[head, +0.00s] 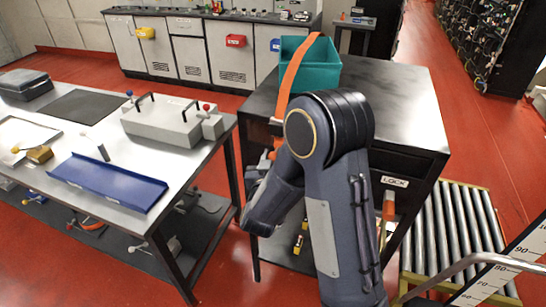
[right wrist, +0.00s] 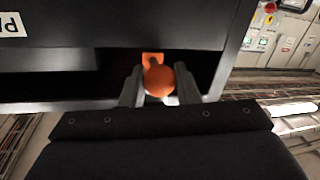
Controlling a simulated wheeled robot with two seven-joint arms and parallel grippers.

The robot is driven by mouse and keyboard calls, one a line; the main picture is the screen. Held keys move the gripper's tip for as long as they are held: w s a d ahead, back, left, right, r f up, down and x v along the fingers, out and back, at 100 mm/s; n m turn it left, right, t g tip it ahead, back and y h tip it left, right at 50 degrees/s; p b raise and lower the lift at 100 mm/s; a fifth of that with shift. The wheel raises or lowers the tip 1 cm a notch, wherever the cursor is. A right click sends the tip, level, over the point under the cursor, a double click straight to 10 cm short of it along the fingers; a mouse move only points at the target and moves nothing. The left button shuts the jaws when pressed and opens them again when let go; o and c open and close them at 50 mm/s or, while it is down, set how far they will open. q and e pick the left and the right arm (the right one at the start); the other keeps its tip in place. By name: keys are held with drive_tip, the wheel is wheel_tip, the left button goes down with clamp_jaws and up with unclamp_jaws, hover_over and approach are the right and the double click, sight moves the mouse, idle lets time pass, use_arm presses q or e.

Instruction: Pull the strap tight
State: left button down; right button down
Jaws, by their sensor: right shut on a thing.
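The orange strap (head: 293,75) runs over the teal bin (head: 318,77) on top of the dark cabinet (head: 400,88) and down the cabinet's near left side. My right gripper (right wrist: 158,88) is shut on an orange rounded knob (right wrist: 159,79), with one grey finger on each side. A smaller orange piece (right wrist: 152,57) shows just behind the knob, at the cabinet's dark opening. In the head view my right arm covers much of the cabinet front, and the knob and fingertips are largely hidden. My left gripper is not in view.
A metal workbench (head: 190,155) stands at the left with a blue tray (head: 108,182) and a grey case (head: 165,122). A roller conveyor (head: 455,235) is at the right of the cabinet. Red floor lies open behind the cabinet.

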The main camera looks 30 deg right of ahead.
wheel_tip(320, 180, down, 8)
drive_tip(key=b, duration=0.7)
drive_tip(key=shift+r, duration=0.25)
drive_tip(key=c, duration=1.1)
unclamp_jaws()
drive_tip(key=b+v, duration=0.1)
drive_tip(key=v, duration=0.7)
drive_tip(key=shift+w, duration=0.1)
